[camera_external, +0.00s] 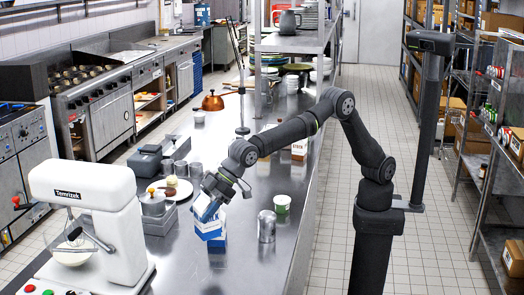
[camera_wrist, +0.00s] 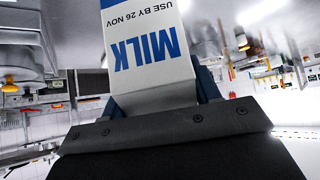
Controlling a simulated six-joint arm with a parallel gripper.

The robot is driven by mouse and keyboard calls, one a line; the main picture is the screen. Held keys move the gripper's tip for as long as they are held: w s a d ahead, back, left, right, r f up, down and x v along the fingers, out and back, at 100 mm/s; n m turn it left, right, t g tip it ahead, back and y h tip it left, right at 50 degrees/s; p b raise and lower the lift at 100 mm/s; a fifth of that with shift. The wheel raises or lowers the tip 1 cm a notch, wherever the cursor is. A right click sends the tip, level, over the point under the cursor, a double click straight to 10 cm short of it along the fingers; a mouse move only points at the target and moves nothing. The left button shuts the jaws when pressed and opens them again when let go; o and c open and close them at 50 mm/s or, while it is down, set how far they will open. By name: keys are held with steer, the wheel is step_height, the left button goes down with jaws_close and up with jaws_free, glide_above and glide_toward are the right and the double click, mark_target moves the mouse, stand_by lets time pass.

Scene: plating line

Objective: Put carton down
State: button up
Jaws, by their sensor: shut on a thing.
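A blue and white milk carton (camera_external: 209,221) is at the end of my arm in the external view, near the middle of the steel counter (camera_external: 265,185). The carton (camera_wrist: 146,42) fills the upper middle of the wrist view, with "MILK" and "USE BY 26 NOV" printed on it, upside down in that picture. My gripper (camera_external: 212,200) is shut on the carton's top end, and its fingers show on both sides of it in the wrist view (camera_wrist: 165,92). I cannot tell whether the carton's base touches the counter.
A white Temrizek mixer (camera_external: 95,215) stands at front left. Bare counter lies in front of the carton.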

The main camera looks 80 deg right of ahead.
steer(key=shift+s+a+f, duration=0.75)
steer(key=shift+a+f, duration=1)
steer(key=shift+f, duration=0.05)
steer(key=shift+s+a+f, duration=0.8)
steer(key=shift+a+f, duration=0.95)
steer(key=shift+f, duration=0.1)
steer(key=shift+s+a+f, duration=0.75)
steer(key=shift+a+f, duration=1)
steer(key=shift+f, duration=0.05)
steer(key=shift+f, duration=0.15)
steer(key=o, duration=1.4)
steer(key=shift+f, duration=0.1)
steer(key=shift+c, duration=0.2)
steer(key=shift+s+d+r, duration=0.1)
steer(key=shift+r, duration=0.25)
steer(key=v, duration=1.1)
steer(key=shift+d+r, duration=0.2)
steer(key=shift+r, duration=0.05)
steer(key=shift+s, duration=0.1)
